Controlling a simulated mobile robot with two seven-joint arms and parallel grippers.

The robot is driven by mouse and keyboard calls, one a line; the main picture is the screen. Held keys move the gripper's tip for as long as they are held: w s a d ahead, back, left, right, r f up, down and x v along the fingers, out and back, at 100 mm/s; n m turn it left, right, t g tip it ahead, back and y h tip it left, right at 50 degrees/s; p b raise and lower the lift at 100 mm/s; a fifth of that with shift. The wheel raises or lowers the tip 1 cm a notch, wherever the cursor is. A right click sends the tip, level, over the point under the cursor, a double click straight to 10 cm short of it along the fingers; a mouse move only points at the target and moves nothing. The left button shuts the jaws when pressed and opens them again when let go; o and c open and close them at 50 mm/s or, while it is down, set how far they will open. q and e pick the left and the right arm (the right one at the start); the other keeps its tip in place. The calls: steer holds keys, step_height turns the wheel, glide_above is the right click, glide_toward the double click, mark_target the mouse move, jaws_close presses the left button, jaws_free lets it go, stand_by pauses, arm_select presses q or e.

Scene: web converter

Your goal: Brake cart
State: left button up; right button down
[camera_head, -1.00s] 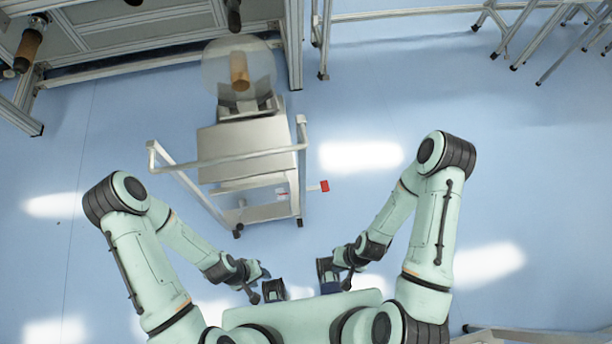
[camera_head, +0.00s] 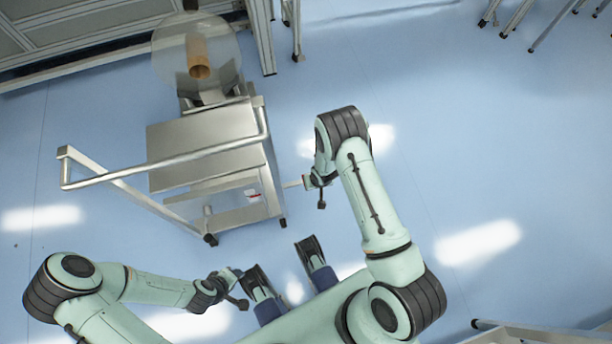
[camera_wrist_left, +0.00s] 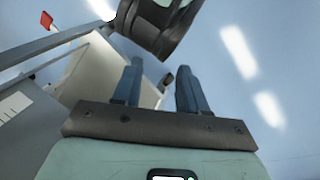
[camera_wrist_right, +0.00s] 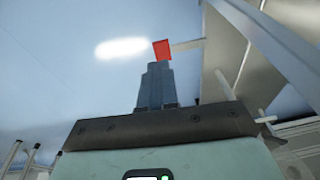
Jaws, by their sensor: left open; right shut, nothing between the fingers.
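The metal cart (camera_head: 205,135) stands in the upper left of the head view, with a bent tubular handle (camera_head: 165,163) on its near side. A pale lever arm (camera_head: 292,184) sticks out from its right side. Its red end shows in the right wrist view (camera_wrist_right: 162,49) and the left wrist view (camera_wrist_left: 46,20); my right arm hides it in the head view. My right gripper (camera_wrist_right: 154,66) is shut and empty, its tips just below the red end in its wrist picture; I cannot tell whether they touch. My left gripper (camera_wrist_left: 159,66) is open and empty, away from the lever.
A clear-sided roll with a brown core (camera_head: 198,57) sits at the cart's far end. A metal machine frame (camera_head: 110,45) stands behind it. Table legs (camera_head: 515,20) are at the upper right. Blue floor (camera_head: 440,140) is free to the right of the cart.

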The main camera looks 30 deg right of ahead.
mark_target(297, 183)
arm_select(q)
steer(key=f, duration=0.1)
steer(key=w+f+b, duration=0.1)
steer(key=f, duration=0.1)
steer(key=shift+w+a+b, duration=0.25)
steer(key=shift+w+b, duration=0.05)
steer(key=shift+b, duration=0.1)
arm_select(e)
steer(key=w+d+f+t, duration=0.1)
steer(key=w, duration=0.5)
steer(key=shift+d+f+h, duration=0.25)
steer(key=shift+f+h, duration=0.15)
steer(key=shift+f, duration=0.1)
